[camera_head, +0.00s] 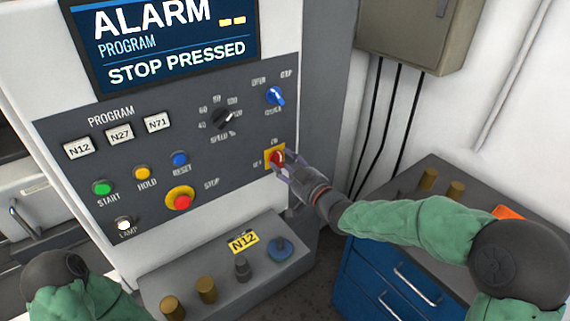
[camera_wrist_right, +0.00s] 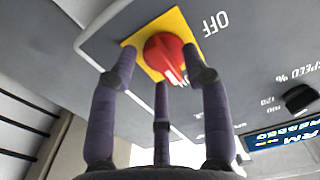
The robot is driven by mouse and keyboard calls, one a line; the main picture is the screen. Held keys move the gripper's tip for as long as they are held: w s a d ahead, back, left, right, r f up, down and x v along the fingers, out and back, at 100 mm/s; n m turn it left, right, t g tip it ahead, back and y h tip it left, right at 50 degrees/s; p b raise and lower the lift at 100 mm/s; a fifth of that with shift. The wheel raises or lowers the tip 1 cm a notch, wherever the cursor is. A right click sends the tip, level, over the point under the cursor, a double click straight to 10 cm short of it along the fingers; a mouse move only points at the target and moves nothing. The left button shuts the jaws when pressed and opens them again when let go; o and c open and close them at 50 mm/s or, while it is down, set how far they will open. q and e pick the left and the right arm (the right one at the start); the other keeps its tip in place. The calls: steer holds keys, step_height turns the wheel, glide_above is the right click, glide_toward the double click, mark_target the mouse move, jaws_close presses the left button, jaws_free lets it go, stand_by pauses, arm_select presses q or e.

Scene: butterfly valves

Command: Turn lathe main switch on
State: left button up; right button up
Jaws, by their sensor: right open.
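The lathe main switch (camera_head: 277,158) is a red knob on a yellow plate at the lower right of the lathe's control panel. In the right wrist view the red knob (camera_wrist_right: 166,55) sits between my fingertips, with the word OFF beside the plate. My right gripper (camera_head: 284,165) is open, its purple fingers spread around the knob. I cannot tell whether any finger touches it. My left gripper is not in view; only part of my left arm shows at the lower left.
The panel's screen (camera_head: 175,40) reads ALARM and STOP PRESSED. A red stop button (camera_head: 181,201), start, hold and reset buttons, a speed dial (camera_head: 222,117) and a blue selector (camera_head: 275,96) share the panel. A blue drawer cabinet (camera_head: 385,277) stands at the right.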

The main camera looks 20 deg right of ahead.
steer(key=v, duration=1.1)
steer(key=shift+s, duration=0.4)
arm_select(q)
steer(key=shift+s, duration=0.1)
arm_select(e)
steer(key=shift+d, duration=0.1)
